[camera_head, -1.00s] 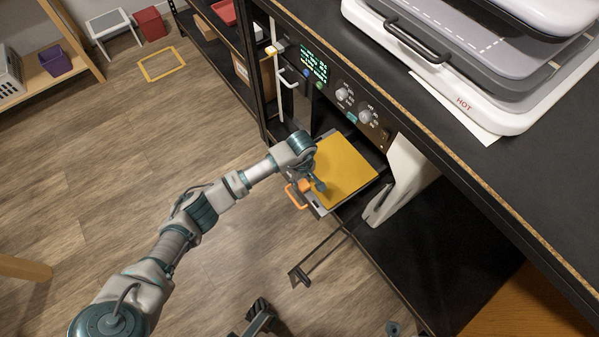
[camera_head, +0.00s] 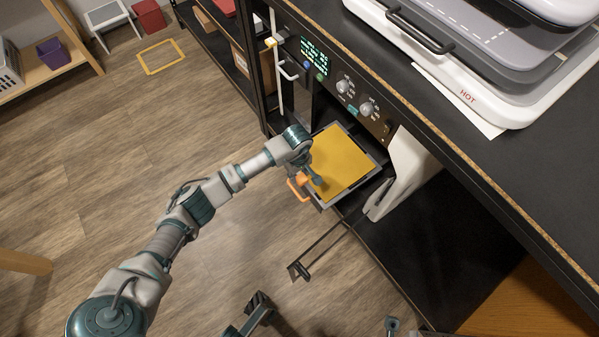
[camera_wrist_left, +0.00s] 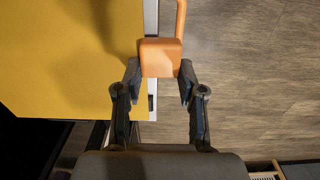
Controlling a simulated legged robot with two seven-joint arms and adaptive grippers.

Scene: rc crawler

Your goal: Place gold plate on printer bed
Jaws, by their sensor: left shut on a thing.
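The gold plate (camera_head: 345,155) is a flat yellow square. It lies over the grey printer bed (camera_head: 353,192), whose rim shows around it; I cannot tell whether it rests fully flat. My left gripper (camera_head: 308,181) is at the plate's front left corner, by an orange handle (camera_head: 293,189). In the left wrist view, the gripper (camera_wrist_left: 160,73) is shut on the handle's orange block (camera_wrist_left: 161,57), and the plate (camera_wrist_left: 65,55) fills the left side. How the handle joins the plate is hidden.
The bed sticks out of a dark printer bay under a knobbed control panel (camera_head: 352,97). A pale bracket (camera_head: 408,172) stands close on its right. A black bar handle (camera_head: 299,271) juts out below. A large machine marked HOT (camera_head: 520,105) sits on the worktop. Open floor lies left.

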